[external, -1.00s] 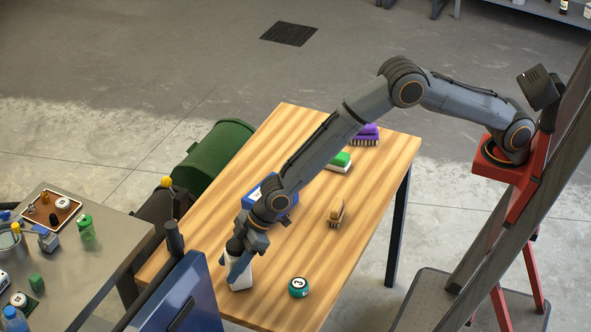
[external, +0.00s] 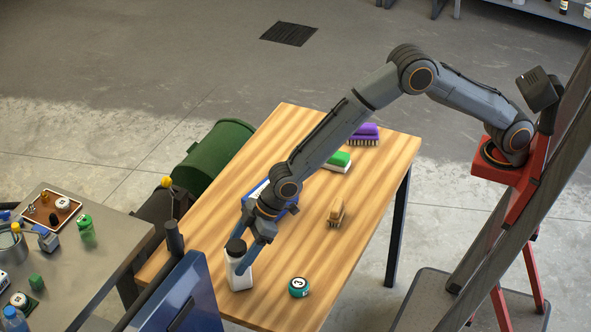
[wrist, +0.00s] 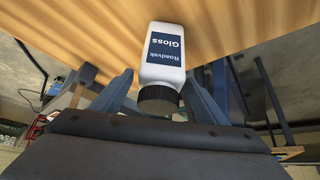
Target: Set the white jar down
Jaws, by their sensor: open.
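The white jar (external: 239,273) has a black lid and stands upright near the front left end of the wooden table (external: 290,245). In the wrist view the jar (wrist: 164,58) shows a dark blue label reading "Roadvek Gloss". My gripper (external: 254,249) is open just above and behind the jar. In the wrist view the spread blue fingers of my gripper (wrist: 160,95) lie on either side of the lid, with gaps showing between them and the jar.
A teal round tin (external: 299,287) stands right of the jar. A tan brush (external: 336,212), a green-and-white brush (external: 338,161) and a purple brush (external: 364,133) are farther back. A blue box (external: 259,189) is partly behind my arm. A blue panel (external: 185,297) stands close at front left.

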